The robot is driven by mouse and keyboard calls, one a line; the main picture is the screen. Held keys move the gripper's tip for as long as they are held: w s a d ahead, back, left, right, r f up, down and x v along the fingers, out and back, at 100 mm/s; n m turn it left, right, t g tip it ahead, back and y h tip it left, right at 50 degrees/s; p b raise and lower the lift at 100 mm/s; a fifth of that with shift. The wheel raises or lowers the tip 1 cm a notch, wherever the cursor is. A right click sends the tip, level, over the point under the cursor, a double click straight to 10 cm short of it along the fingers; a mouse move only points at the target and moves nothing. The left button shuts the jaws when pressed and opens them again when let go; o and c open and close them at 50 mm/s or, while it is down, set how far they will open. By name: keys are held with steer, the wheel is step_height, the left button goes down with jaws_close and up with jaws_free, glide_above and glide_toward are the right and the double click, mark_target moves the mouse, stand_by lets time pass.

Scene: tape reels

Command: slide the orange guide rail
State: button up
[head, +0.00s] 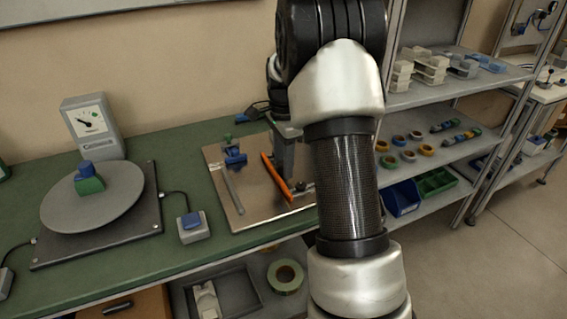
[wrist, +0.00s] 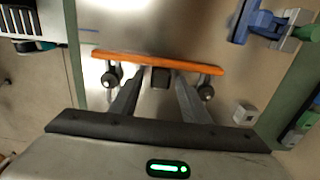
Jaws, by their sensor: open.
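The orange guide rail (head: 274,174) lies on a metal plate (head: 232,205) on the green workbench, running slantwise in the head view. In the wrist view the rail (wrist: 160,61) runs across the picture, with a dark round knob (wrist: 110,79) by its left part and another knob (wrist: 206,92) by its right part. My gripper (wrist: 160,74) is open; its two fingers reach up to the rail, and a small dark block shows between their tips. I cannot tell whether the fingers touch the rail. In the head view my arm hides part of my gripper and the plate's right side.
Further left are a grey turntable (head: 115,205), a dial gauge (head: 92,124) and a blue-button box (head: 191,226). Shelves with tape reels stand at right.

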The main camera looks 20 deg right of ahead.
step_height(320, 180, up, 17)
steer(key=p, duration=0.3)
steer(key=shift+f+p, duration=0.15)
steer(key=shift+p, duration=0.15)
steer(key=s+a+r+n+t, duration=0.2)
steer(key=s+a+r+n, duration=0.35)
steer(key=s, duration=0.25)
steer(key=s+a+f+n+t, duration=0.1)
steer(key=s+a+n, duration=0.25)
steer(key=s, duration=0.25)
steer(key=s+a+f+n+t, duration=0.1)
steer(key=s+a+n+t, duration=0.1)
steer(key=s+n, duration=0.4)
steer(key=s+a+n+t, duration=0.1)
steer(key=s+a+n, duration=0.2)
steer(key=s, duration=0.4)
step_height(320, 180, up, 15)
steer(key=p, duration=1.5)
steer(key=shift+r+p, duration=0.15)
steer(key=shift+p, duration=0.25)
steer(key=shift+a, duration=0.1)
